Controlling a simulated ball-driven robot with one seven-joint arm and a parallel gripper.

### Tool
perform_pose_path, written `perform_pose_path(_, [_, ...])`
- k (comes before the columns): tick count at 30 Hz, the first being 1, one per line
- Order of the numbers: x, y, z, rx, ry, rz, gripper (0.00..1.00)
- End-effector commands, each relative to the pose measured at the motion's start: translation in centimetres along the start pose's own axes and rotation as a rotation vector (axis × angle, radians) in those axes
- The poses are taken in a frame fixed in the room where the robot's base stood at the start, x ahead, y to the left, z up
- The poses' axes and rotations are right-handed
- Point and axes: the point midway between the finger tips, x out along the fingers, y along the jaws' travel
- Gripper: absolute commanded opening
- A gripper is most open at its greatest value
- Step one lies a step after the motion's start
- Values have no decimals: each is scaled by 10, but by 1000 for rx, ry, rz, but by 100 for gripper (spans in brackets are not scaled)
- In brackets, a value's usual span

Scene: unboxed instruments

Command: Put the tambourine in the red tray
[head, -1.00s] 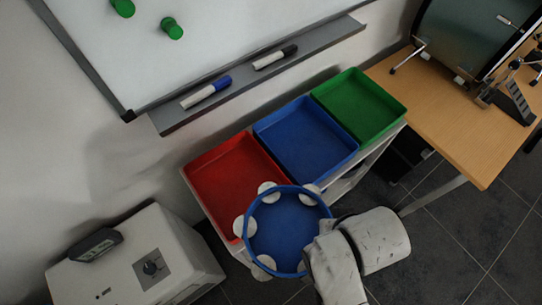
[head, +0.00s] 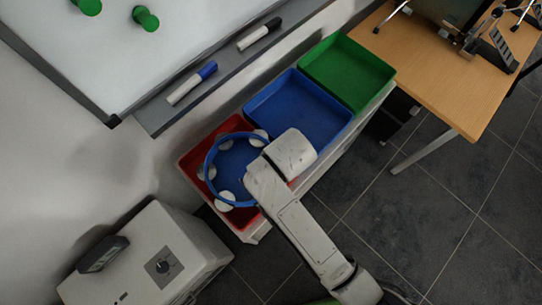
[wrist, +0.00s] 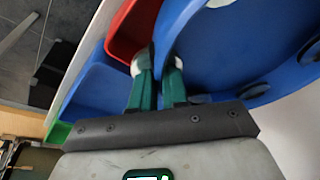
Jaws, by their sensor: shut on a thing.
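The blue tambourine (head: 233,158) with white jingles is over the red tray (head: 244,225) in the head view, covering most of it. My gripper (wrist: 158,75) is shut on the tambourine's rim in the wrist view, with green fingers on both sides of it. The blue tambourine (wrist: 225,45) fills the upper right there, and part of the red tray (wrist: 128,35) shows beyond it. In the head view my wrist hides the fingers and the right part of the red tray. I cannot tell whether the tambourine touches the tray.
The blue tray (head: 318,127) and green tray (head: 350,75) stand in line with the red one, up and right. A whiteboard ledge with markers (head: 192,83) runs above. A grey-white machine (head: 150,255) stands at lower left. A wooden table (head: 440,82) is at right.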

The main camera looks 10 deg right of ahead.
Motion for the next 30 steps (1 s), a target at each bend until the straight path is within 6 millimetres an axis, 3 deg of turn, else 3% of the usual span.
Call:
perform_pose_path(3, [17,-8,-7,0,3,0,0])
perform_pose_path(10, [34,-15,-12,0,3,0,0])
perform_pose_path(16, [58,-14,-4,0,2,0,0])
perform_pose_path(28, [65,-14,-2,1,3,-1,0])
perform_pose_path(29, [66,-14,-2,1,2,-1,15])
perform_pose_path(30, [65,-14,-2,1,2,-1,19])
